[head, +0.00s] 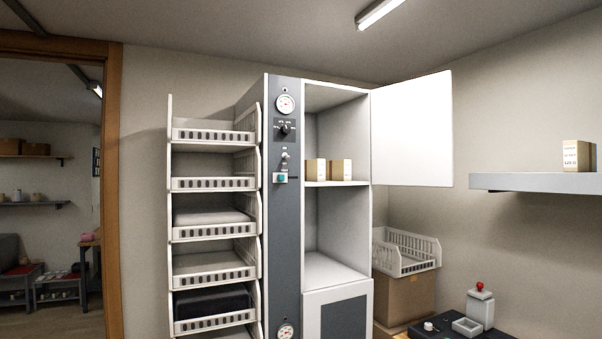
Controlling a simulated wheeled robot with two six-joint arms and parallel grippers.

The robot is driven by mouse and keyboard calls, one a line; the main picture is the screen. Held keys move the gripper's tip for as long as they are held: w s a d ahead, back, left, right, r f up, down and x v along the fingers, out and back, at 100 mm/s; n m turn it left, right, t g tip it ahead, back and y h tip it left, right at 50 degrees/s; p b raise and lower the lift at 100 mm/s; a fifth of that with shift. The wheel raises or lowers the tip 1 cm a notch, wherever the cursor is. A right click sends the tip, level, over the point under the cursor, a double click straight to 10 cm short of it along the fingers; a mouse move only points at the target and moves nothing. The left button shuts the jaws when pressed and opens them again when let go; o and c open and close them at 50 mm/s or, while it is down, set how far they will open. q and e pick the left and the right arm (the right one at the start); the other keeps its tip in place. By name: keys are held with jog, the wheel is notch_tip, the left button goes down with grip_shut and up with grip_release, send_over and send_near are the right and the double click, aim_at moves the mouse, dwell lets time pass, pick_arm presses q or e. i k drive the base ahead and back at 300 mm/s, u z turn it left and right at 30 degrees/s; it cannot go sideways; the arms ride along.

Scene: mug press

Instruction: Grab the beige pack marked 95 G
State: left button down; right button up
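Two small beige packs stand side by side on the upper shelf of the open cabinet: a left pack (315,170) and a right pack (340,170). Another beige pack (577,155) stands on the wall shelf at the far right. It has dark print on its front, too small to read for sure. I cannot tell which pack is marked 95 G. Neither of my grippers is in view.
The cabinet's white door (411,130) stands open to the right. A rack of white trays (213,184) is left of the cabinet. The wall shelf (535,182) is grey. Below, a white basket (405,252) sits on a cardboard box (405,298), beside a dark bench (455,326).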

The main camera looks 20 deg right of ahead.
aim_at(336, 171)
jog(key=u, duration=0.3)
jog(key=k, duration=0.7)
jog(key=z, duration=0.3)
jog(key=i, duration=0.6)
jog(key=z, duration=1.25)
jog(key=i, duration=1.6)
jog(key=u, duration=0.45)
jog(key=i, duration=0.8)
jog(key=u, duration=0.5)
